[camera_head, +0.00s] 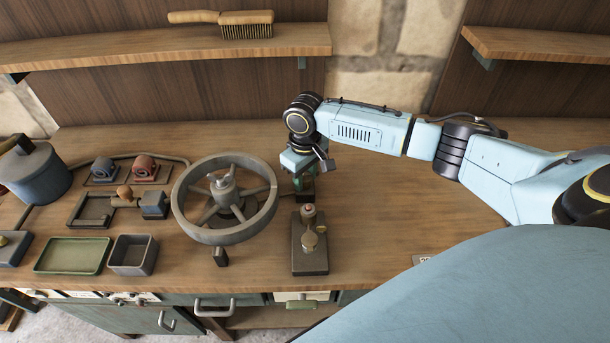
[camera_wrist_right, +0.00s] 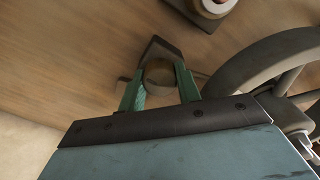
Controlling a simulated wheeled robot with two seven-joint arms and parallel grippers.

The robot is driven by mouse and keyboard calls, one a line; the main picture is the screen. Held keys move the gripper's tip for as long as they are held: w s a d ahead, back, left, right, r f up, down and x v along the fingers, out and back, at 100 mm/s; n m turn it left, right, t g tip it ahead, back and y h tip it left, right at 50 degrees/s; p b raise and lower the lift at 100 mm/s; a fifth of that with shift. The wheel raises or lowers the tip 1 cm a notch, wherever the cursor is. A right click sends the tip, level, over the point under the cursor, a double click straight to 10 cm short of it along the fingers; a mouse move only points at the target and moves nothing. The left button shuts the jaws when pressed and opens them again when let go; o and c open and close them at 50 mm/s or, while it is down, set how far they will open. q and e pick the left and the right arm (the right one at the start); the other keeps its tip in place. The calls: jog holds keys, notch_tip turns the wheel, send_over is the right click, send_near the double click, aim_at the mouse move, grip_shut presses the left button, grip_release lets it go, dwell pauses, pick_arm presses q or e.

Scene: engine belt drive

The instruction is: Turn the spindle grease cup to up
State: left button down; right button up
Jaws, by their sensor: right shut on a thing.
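My right gripper (camera_head: 302,184) points down at the bench, just right of the big handwheel. In the right wrist view its green fingers (camera_wrist_right: 160,90) are shut on a round, brass-brown cup (camera_wrist_right: 159,72), which looks like the spindle grease cup. The cup sits on a dark block (camera_wrist_right: 163,48), one finger on each side. In the head view the gripper and wrist hide most of the cup, and its turned position cannot be told. My left gripper is not in view.
The grey handwheel (camera_head: 262,222) stands close left of the gripper. A dark plate with a brass fitting (camera_head: 310,262) lies just in front. Green tray (camera_head: 70,270), grey bin (camera_head: 152,262) and a blue pot (camera_head: 38,178) stand left. The wooden bench is clear behind the gripper.

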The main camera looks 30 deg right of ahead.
jog(key=n+p, duration=0.3)
jog(key=shift+r, duration=0.2)
jog(key=shift+n+p, duration=0.8)
jog(key=shift+n, duration=0.2)
jog(key=n+p, duration=0.1)
jog(key=n, duration=0.1)
jog(key=shift+f+n, duration=0.1)
jog(key=shift+n, duration=0.2)
jog(key=n+p, duration=0.1)
jog(key=n, duration=0.3)
jog(key=shift+n+p, duration=0.3)
jog(key=n, duration=0.5)
jog(key=shift+n, duration=0.4)
jog(key=o, duration=0.9)
jog(key=shift+o, duration=0.2)
jog(key=shift+f, duration=0.1)
